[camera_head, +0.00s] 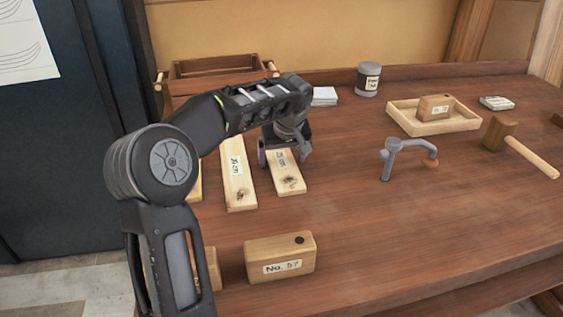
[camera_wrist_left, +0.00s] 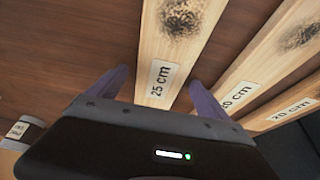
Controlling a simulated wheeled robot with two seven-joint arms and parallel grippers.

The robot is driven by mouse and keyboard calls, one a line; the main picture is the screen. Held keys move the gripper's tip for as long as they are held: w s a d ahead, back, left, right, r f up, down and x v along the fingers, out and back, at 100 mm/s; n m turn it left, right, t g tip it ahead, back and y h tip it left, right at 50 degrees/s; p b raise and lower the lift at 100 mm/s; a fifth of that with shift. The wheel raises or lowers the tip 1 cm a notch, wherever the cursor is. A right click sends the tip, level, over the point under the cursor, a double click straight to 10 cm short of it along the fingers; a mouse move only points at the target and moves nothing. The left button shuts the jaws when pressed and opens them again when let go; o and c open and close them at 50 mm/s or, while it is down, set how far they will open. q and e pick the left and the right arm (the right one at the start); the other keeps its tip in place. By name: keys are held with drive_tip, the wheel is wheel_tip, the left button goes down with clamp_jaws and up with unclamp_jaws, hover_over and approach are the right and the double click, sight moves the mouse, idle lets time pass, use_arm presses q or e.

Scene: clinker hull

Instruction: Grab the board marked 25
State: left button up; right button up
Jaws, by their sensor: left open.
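Whether the fingers touch the board, I cannot tell. A neighbouring board (camera_head: 238,190) lies just left of it, marked 20 cm in the wrist view (camera_wrist_left: 245,80). My right gripper is not in view.
A third board (camera_wrist_left: 290,115) lies beyond the neighbour, mostly behind my arm. A wooden block marked No. 57 (camera_head: 280,258) stands in front. The front right is clear.

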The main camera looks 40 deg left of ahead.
sight(283, 161)
use_arm(q)
drive_tip(key=c, duration=1.6)
wheel_tip(283, 161, up, 10)
drive_tip(key=shift+p, duration=0.35)
